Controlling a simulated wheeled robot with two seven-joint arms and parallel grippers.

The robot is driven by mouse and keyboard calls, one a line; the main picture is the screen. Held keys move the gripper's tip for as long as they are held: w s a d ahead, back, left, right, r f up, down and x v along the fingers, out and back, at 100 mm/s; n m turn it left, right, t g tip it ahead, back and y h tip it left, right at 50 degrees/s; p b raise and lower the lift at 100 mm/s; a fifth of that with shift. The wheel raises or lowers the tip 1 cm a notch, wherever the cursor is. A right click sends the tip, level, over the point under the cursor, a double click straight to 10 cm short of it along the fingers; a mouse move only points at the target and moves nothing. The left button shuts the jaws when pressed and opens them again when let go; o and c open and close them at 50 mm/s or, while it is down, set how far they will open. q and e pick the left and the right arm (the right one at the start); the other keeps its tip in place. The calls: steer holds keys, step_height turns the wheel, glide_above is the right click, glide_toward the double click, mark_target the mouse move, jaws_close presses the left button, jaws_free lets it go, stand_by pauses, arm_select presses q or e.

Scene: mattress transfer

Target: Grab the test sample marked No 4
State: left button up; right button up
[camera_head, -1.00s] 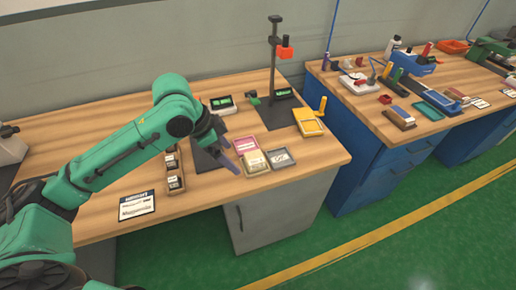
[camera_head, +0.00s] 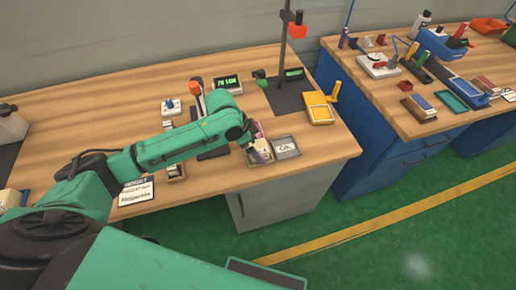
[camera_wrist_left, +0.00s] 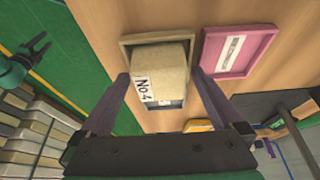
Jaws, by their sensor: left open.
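In the left wrist view, a beige block (camera_wrist_left: 165,72) with a white "No 4" label (camera_wrist_left: 142,90) sits at a shallow tan tray (camera_wrist_left: 127,42). My left gripper (camera_wrist_left: 158,85) is open, with one dark finger on each side of the block. Narrow gaps seem to show between fingers and block, so I cannot tell any contact. In the head view my left gripper (camera_head: 261,153) is over the trays near the table's front edge and mostly hides the block. My right gripper (camera_wrist_left: 37,52) shows at the left of the wrist view, apart from the table, its fingers spread.
A pink tray (camera_wrist_left: 264,37) lies beside the tan one. A grey "OK" tray (camera_head: 286,147) is to the right. A yellow device (camera_head: 319,113), a stand with a red head (camera_head: 297,31) and a printed card (camera_head: 136,193) are on the wooden table (camera_head: 85,110).

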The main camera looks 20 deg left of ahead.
arm_select(q)
steer(key=shift+d+f, duration=0.1)
steer(key=shift+f, duration=0.15)
steer(key=c, duration=1.3)
